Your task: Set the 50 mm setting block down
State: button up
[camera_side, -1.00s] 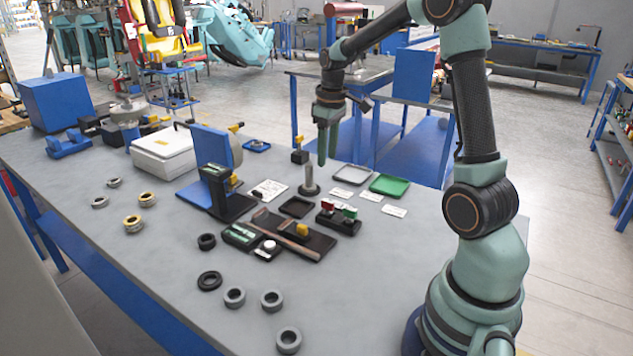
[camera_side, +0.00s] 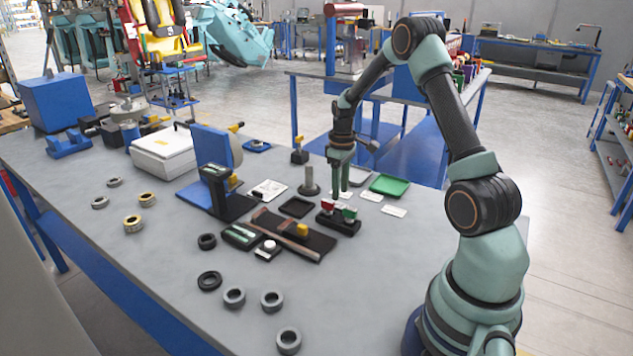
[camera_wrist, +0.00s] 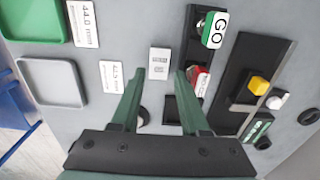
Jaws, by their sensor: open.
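My gripper (camera_side: 341,192) is low over the table, fingers pointing down, beside the red and green tags. In the wrist view my gripper (camera_wrist: 157,72) has its two green fingers spread apart. A small pale rectangular piece with dark markings (camera_wrist: 158,62), apparently the 50 mm setting block, lies between and just beyond the fingertips, with a visible gap on each side. Its marking is too small to read surely. In the side view the fingers largely hide this spot, so contact with the table is hard to judge there.
A black stand with a green GO tag (camera_wrist: 214,30) and red tag (camera_wrist: 199,80) is close by. A grey tray (camera_wrist: 53,82), green tray (camera_side: 389,185) and printed cards (camera_side: 394,211) lie nearby. A grey post (camera_side: 309,182) stands left of the gripper. The right-front tabletop is clear.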

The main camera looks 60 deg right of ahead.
aim_at(341, 205)
jog(key=f, duration=0.4)
jog(key=shift+s+f, duration=0.2)
jog(key=shift+f, duration=0.2)
grip_shut()
jog(key=shift+d, duration=0.1)
jog(key=shift+r, duration=0.2)
